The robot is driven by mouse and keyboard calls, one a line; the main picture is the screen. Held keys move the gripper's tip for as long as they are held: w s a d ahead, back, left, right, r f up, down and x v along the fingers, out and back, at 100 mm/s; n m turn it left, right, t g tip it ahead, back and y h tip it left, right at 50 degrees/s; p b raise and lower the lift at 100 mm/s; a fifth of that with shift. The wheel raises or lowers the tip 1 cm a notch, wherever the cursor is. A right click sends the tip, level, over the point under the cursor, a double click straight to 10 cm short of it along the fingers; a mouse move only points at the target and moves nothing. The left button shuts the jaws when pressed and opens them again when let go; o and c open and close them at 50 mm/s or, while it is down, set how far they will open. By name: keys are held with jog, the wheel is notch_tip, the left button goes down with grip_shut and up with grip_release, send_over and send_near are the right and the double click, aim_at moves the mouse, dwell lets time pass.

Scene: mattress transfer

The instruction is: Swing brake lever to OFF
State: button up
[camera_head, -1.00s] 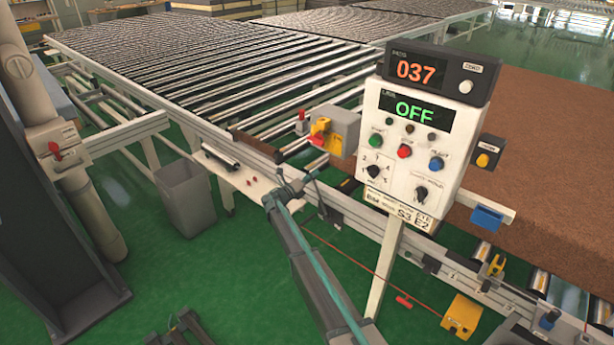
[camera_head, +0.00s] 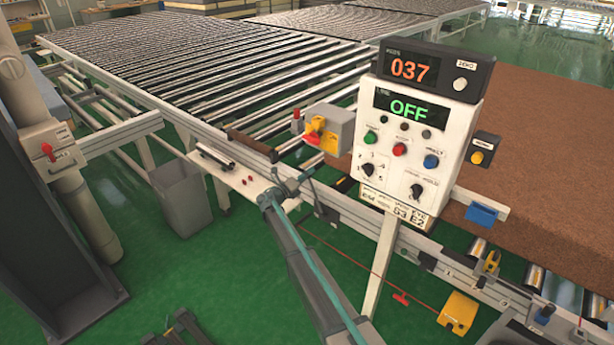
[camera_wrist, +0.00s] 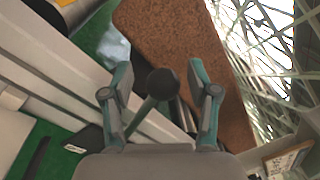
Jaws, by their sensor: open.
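A dark round knob (camera_wrist: 162,83) on a rod, which looks like the brake lever, stands between the two fingers of my gripper (camera_wrist: 158,85) in the wrist view. The fingers are open, one on each side of the knob, with visible gaps. In the head view my gripper (camera_head: 284,186) is at the near side rail of the conveyor, left of the control panel. The lever is small and mostly hidden by the gripper there. The panel display (camera_head: 411,107) reads OFF in green.
The control panel (camera_head: 398,186) stands on a post to the right. A yellow and grey box (camera_head: 329,130) sits behind my gripper on the rail. A brown mattress block (camera_head: 560,170) lies at right. A grey bin (camera_head: 180,200) stands at left. Green floor is clear between.

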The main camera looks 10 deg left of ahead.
jog(key=v, duration=1.2)
jog(key=shift+w, duration=0.1)
jog(key=s+d+f+m+g+y, duration=0.3)
jog(key=s+d+f+m+g, duration=1)
jog(key=s+d+f+m, duration=1.3)
jog(key=s+d+m+g+y, duration=0.2)
jog(key=s+d+m, duration=0.3)
jog(key=s, duration=1)
jog(key=s+d+f+m+g+y, duration=0.1)
jog(key=s+d+m+g+y, duration=0.2)
jog(key=s+d, duration=0.4)
jog(key=s+d+f+m+g+y, duration=0.1)
jog(key=s+d+m+g, duration=0.3)
jog(key=s, duration=1.9)
jog(key=d+m+y, duration=0.1)
jog(key=d+m, duration=0.1)
jog(key=shift+s+d+f+m+g, duration=0.2)
jog(key=shift+d+f+m+g, duration=0.05)
jog(key=shift+m+g, duration=0.15)
